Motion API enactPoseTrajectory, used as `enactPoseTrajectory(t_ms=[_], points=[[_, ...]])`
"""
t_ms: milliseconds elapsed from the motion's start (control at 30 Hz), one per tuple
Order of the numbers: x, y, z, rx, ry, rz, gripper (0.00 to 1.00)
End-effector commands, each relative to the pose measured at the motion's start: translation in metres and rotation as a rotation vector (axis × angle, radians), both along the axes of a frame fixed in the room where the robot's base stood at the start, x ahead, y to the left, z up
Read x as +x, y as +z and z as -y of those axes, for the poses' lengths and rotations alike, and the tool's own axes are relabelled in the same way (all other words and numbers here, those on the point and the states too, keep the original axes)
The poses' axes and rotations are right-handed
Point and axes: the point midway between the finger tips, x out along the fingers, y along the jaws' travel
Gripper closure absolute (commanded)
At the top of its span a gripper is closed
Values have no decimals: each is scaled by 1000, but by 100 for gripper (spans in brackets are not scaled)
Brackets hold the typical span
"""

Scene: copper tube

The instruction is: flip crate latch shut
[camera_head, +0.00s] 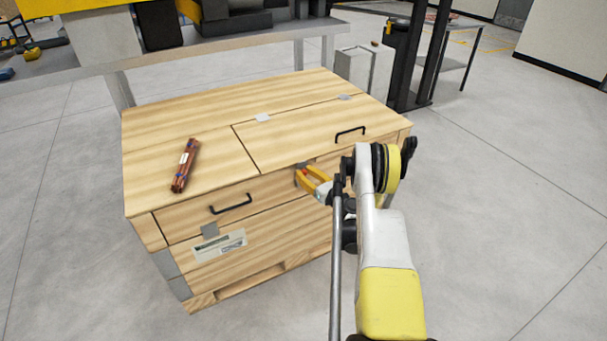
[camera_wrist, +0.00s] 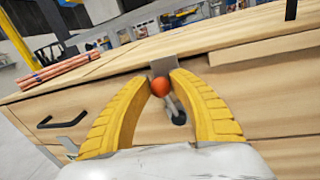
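The wooden crate (camera_head: 290,232) stands on the floor with its lid down. A small grey metal latch plate (camera_wrist: 163,65) sits at the top edge of its front side, and it also shows in the head view (camera_head: 301,165). A red-orange knob (camera_wrist: 160,85) is in front of the plate, with a dark part (camera_wrist: 179,117) below it. My gripper (camera_head: 303,176) is at the crate's front. Its two yellow fingers are apart, one on each side of the knob, with the tips close to it. I cannot tell whether they touch it. The fingers partly hide the latch.
A bundle of copper tubes (camera_head: 185,165) lies on the crate's lid at the left. Black handles (camera_head: 231,204) are on the front and the lid (camera_head: 350,134). A workbench (camera_head: 220,56) stands behind the crate. The floor at the right is clear.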

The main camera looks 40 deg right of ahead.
Motion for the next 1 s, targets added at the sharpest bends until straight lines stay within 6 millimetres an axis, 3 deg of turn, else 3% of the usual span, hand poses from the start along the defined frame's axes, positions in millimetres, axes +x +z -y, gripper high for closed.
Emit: enactPoseTrajectory(t_ms=[67, 433, 800, 1000], points=[[0, 0, 0, 0, 0, 0, 54], [0, 6, 0, -1, 0, -1, 54], [0, 76, 0, -1, 0, -1, 54], [0, 98, 0, -1, 0, -1, 54]])
